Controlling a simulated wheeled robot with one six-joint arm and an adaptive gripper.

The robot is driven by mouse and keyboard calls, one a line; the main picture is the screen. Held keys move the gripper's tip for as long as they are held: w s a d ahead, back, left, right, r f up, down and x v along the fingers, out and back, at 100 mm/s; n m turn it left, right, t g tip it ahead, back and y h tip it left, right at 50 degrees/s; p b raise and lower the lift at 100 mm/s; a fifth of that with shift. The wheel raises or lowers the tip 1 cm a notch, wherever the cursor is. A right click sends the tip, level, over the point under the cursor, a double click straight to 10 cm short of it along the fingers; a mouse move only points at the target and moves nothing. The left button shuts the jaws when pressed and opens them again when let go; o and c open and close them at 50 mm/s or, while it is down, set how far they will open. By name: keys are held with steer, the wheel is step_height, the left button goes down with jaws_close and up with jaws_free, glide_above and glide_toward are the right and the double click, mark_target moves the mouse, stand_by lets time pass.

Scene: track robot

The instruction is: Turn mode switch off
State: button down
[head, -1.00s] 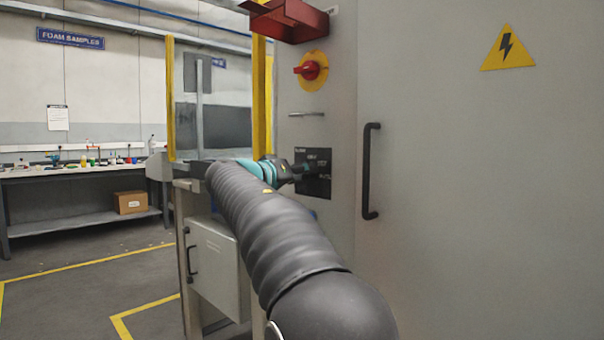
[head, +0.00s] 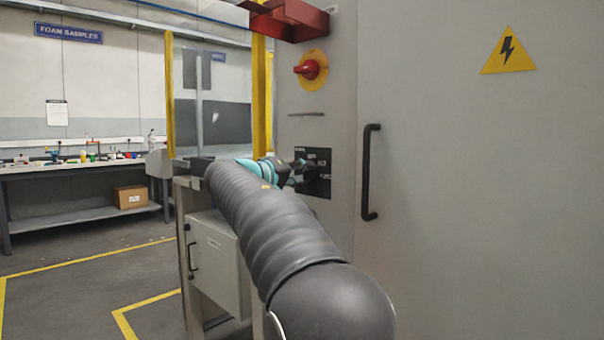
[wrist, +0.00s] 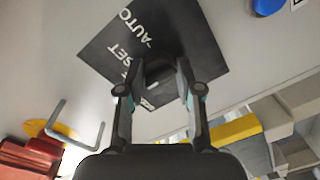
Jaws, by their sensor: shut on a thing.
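The mode switch sits on a black label plate (head: 318,172) on the grey cabinet's side face. In the wrist view the plate (wrist: 188,38) appears tilted, with the words AUTO and SET readable and other lettering partly covered. My gripper (head: 297,172) is at the plate in the head view. In the wrist view my gripper (wrist: 158,85) has its two fingers closed around the dark knob of the mode switch (wrist: 157,68). The fingers hide much of the knob, so I cannot tell which position it points to.
A red rotary switch on a yellow disc (head: 311,68) is above the plate, under a red hood (head: 292,22). A metal handle (wrist: 76,126) lies between them. A black door handle (head: 370,172) is to the right. A blue button (wrist: 268,6) shows in the wrist view.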

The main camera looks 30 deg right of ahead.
steer(key=shift+r, duration=0.2)
steer(key=c, duration=0.8)
jaws_free()
steer(key=shift+s+d, duration=0.1)
steer(key=shift+d, duration=0.05)
steer(key=shift+f, duration=0.1)
steer(key=shift+a, duration=0.2)
steer(key=shift+a, duration=0.25)
steer(key=v, duration=1.1)
steer(key=shift+s+a, duration=0.1)
steer(key=shift+s, duration=0.05)
